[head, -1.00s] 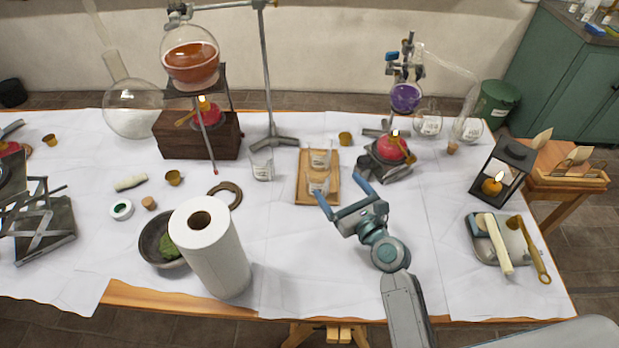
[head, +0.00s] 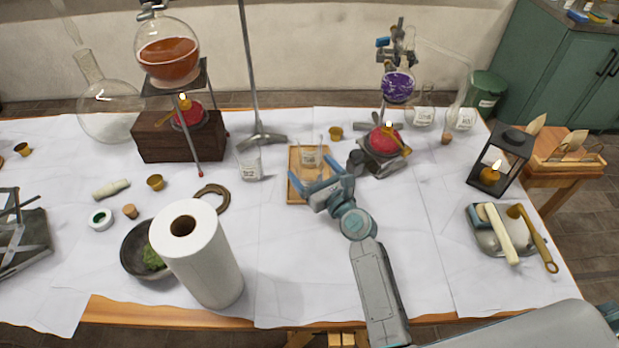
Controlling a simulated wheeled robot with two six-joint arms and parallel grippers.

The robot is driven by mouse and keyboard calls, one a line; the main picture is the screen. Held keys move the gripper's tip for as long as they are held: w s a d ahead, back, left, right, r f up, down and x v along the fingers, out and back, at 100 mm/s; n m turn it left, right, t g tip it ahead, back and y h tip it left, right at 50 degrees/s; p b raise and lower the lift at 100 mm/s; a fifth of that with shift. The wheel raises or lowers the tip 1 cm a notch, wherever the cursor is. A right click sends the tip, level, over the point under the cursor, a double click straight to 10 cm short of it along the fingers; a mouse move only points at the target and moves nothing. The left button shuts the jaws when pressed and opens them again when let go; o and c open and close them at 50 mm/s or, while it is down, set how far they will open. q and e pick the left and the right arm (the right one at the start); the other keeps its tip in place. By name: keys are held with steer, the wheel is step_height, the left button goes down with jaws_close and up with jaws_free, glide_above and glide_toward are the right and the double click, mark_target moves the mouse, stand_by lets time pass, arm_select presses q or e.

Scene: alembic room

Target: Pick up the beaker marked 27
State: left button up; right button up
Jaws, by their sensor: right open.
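A wooden tray (head: 294,156) lies on the white cloth near the middle of the table. A clear glass beaker (head: 310,157) with a white label stands at the tray's back. Another labelled beaker (head: 249,166) stands on the cloth just left of the tray. The number on each label is too small to read. My right gripper (head: 314,172) is open over the front half of the tray, its blue fingers spread and pointing toward the back. The tray's front beaker is largely hidden by the gripper; I cannot tell whether it is between the fingers. My left gripper is not in view.
A paper towel roll (head: 197,255) and a dark bowl (head: 131,260) stand front left. A metal stand (head: 251,80) rises behind the tray. A burner (head: 385,140) under a purple flask (head: 398,86) is at its right.

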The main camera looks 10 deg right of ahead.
mark_target(303, 159)
steer(key=x, duration=0.4)
steer(key=shift+d+f, duration=0.1)
steer(key=shift+f, duration=0.05)
steer(key=shift+s, duration=0.1)
steer(key=c, duration=1.1)
